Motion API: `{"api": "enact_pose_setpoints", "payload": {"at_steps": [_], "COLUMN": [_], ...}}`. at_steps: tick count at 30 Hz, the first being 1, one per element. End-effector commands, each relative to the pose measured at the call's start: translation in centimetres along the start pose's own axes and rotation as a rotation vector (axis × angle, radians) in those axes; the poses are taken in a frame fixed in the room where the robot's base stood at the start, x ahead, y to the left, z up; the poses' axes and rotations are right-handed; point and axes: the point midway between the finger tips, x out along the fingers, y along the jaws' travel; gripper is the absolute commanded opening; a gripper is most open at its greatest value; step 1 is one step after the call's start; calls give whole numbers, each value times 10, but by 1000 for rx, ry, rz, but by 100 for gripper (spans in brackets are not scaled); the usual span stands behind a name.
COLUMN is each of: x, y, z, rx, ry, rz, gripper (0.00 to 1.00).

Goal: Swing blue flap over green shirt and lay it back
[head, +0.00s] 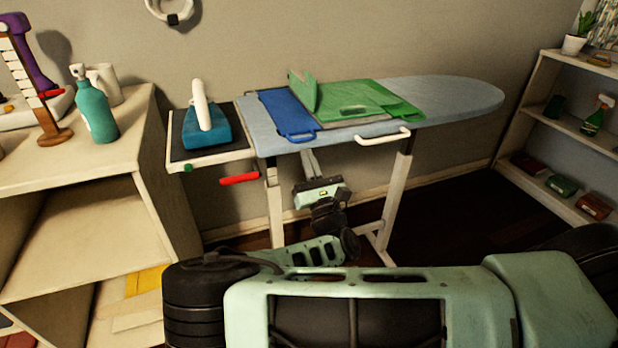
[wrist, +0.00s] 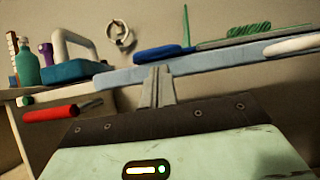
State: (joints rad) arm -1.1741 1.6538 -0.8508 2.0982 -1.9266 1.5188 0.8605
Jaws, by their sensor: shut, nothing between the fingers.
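The blue flap (head: 285,111) lies flat on the left of the ironing board, its handle loop toward me. The green shirt (head: 375,98) lies to its right. A green piece (head: 303,93) stands upright beside the flap's right edge. My gripper (head: 309,160) is below the board's front edge, apart from flap and shirt. In the wrist view its fingers (wrist: 157,86) are together and empty. The blue flap (wrist: 160,53) shows edge-on beyond them, with green cloth (wrist: 249,30) to the right. The low wrist view hides the flap's top.
The ironing board (head: 455,96) has a white front handle (head: 384,137) and a red lever (head: 239,178) below. A blue iron (head: 206,132) stands on the left tray (head: 208,156). Shelves flank both sides. The board's right end is clear.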

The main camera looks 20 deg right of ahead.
Motion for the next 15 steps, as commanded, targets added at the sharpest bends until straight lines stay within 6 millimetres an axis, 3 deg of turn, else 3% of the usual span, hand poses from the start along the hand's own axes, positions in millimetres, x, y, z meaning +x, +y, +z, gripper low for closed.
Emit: {"api": "enact_pose_setpoints", "payload": {"at_steps": [15], "x": [9], "y": [0], "z": [9], "rx": [0], "ry": [1], "rz": [-1], "gripper": [0]}}
